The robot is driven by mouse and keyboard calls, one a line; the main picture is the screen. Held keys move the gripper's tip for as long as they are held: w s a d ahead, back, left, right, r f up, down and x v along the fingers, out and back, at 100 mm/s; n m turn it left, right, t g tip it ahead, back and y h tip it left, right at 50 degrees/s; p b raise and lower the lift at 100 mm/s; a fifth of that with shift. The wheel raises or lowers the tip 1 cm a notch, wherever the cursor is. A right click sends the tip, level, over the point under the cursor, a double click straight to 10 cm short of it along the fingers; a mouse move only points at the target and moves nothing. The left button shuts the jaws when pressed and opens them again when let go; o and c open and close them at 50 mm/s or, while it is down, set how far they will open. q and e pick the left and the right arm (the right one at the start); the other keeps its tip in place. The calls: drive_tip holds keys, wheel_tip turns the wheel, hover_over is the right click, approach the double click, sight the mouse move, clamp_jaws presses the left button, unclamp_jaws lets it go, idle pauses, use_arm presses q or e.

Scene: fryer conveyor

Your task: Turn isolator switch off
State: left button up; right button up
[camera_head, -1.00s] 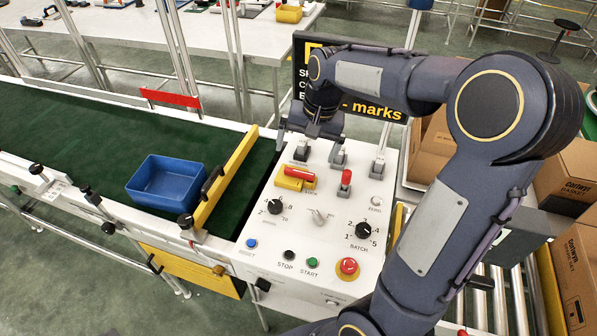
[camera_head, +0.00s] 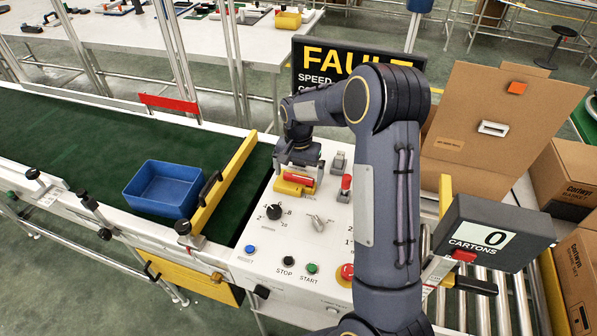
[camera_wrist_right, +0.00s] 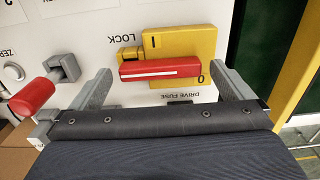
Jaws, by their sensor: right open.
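The isolator switch is a red handle (camera_head: 299,178) on a yellow plate (camera_head: 287,187), on the white control panel. In the right wrist view the red handle (camera_wrist_right: 160,70) lies crosswise over the yellow plate (camera_wrist_right: 190,44), its right end close to the "0" mark; an "I" mark shows higher on the plate. My right gripper (camera_head: 298,165) is over the switch, partly hiding it. In the wrist view my right gripper (camera_wrist_right: 162,72) is open, one finger off each end of the handle, with gaps and no visible contact. My left gripper is not in view.
A red-handled lever (camera_head: 346,183) stands just right of the switch, and it shows near the left finger in the wrist view (camera_wrist_right: 33,98). Knobs and buttons cover the panel's front. A blue bin (camera_head: 162,187) sits on the green conveyor beside a yellow bar (camera_head: 222,184).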

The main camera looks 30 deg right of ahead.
drive_tip(key=shift+f, duration=0.25)
drive_tip(key=shift+c, duration=0.3)
drive_tip(key=c, duration=0.8)
drive_tip(key=shift+c, duration=0.2)
